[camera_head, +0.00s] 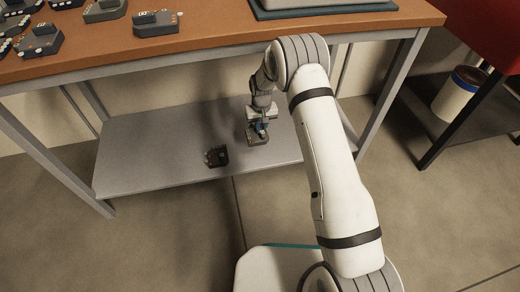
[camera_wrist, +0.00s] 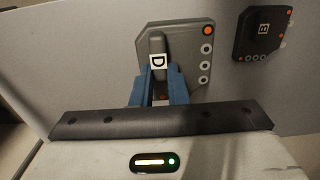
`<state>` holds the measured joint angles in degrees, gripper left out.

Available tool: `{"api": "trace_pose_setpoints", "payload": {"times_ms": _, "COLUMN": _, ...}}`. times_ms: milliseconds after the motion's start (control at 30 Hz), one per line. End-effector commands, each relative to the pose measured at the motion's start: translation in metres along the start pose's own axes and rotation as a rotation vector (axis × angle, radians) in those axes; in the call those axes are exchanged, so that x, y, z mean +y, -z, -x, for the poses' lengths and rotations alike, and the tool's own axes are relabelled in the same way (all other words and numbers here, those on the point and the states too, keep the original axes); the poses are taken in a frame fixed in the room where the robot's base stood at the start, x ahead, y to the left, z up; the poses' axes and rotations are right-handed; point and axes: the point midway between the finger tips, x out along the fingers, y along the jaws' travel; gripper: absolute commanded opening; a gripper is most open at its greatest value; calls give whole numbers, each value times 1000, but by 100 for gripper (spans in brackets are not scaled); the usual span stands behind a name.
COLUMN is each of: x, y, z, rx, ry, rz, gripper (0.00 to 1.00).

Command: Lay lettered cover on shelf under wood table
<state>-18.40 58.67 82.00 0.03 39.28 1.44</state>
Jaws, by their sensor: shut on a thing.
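My gripper (camera_head: 260,130) is over the grey shelf (camera_head: 145,150) under the wood table (camera_head: 205,45). Its blue fingers (camera_wrist: 165,87) are shut on the raised grip of a grey cover (camera_wrist: 190,62) marked with a letter D. In the head view the held cover (camera_head: 257,137) is at or just above the shelf; whether it touches cannot be told. A second, darker cover (camera_wrist: 262,35) with a letter, perhaps B, lies on the shelf to the right in the wrist view. It also shows left of my gripper in the head view (camera_head: 217,156).
Several more covers (camera_head: 157,22) stand on the tabletop at the left. Grey table legs (camera_head: 385,95) flank the shelf. A white bucket (camera_head: 458,93) stands at the right. The shelf's left part is bare.

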Motion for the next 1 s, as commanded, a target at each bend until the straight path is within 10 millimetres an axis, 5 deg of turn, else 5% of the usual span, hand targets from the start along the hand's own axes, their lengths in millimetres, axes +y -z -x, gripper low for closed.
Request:
{"api": "trace_pose_setpoints", "payload": {"times_ms": 700, "x": 6, "y": 1, "z": -101, "rx": -1, "ry": 0, "rz": -11, "gripper": 0}}
{"api": "trace_pose_setpoints", "payload": {"times_ms": 1000, "x": 7, "y": 1, "z": -102, "rx": 0, "ry": 0, "rz": -11, "gripper": 0}}
